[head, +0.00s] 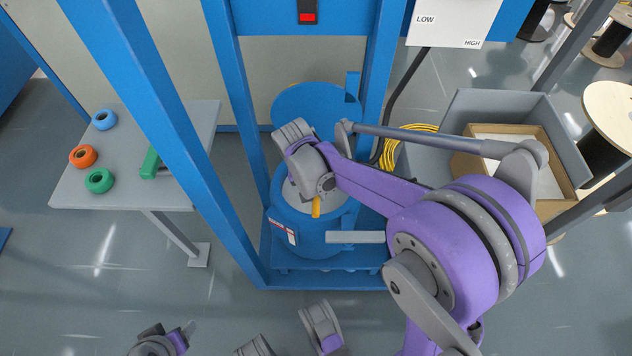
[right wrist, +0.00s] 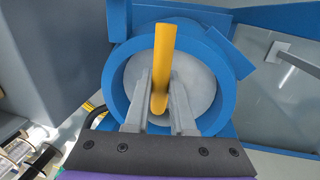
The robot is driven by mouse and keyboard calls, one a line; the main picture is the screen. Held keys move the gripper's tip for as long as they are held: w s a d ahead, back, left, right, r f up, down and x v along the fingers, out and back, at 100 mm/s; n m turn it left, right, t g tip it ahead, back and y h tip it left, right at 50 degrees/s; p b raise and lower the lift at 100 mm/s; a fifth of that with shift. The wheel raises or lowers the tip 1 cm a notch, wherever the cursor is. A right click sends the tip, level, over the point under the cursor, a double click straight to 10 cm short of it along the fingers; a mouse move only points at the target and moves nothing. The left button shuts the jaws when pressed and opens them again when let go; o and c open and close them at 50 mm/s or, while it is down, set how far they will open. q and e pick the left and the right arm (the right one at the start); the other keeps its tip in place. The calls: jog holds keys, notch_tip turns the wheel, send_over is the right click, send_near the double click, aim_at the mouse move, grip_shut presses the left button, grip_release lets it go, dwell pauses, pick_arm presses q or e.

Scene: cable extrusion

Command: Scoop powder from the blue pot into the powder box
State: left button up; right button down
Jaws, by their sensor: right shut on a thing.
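The blue pot (head: 310,242) stands inside the blue frame, its round lid (head: 315,108) tipped open behind it. Pale grey powder (right wrist: 196,75) shows inside the pot in the right wrist view. My right gripper (right wrist: 162,98) is over the pot, its fingers shut on a yellow scoop handle (right wrist: 164,55). The handle (head: 316,207) also shows in the head view below my wrist. The scoop's bowl is hidden. A cardboard box (head: 548,159) with pale contents, perhaps the powder box, sits in a grey bin at right. Parts of my left arm show at the bottom edge; its fingers are not clear.
Blue frame posts (head: 232,90) stand close on both sides of the pot. A grey table (head: 125,190) at left holds orange, blue and green rolls. A yellow cable coil (head: 397,146) lies between the frame and the grey bin (head: 470,112). Spools stand at far right.

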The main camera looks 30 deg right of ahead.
jog(key=shift+f, duration=0.15)
jog(key=shift+f+b, duration=0.4)
jog(key=shift+f, duration=0.2)
dwell(0.3)
jog(key=shift+f+b, duration=0.35)
jog(key=shift+f, duration=0.1)
jog(key=shift+r, duration=0.15)
jog(key=shift+r+p, duration=3)
jog(key=shift+r, duration=1.25)
jog(key=shift+r+p, duration=1.45)
jog(key=shift+r, duration=0.65)
jog(key=shift+w, duration=0.1)
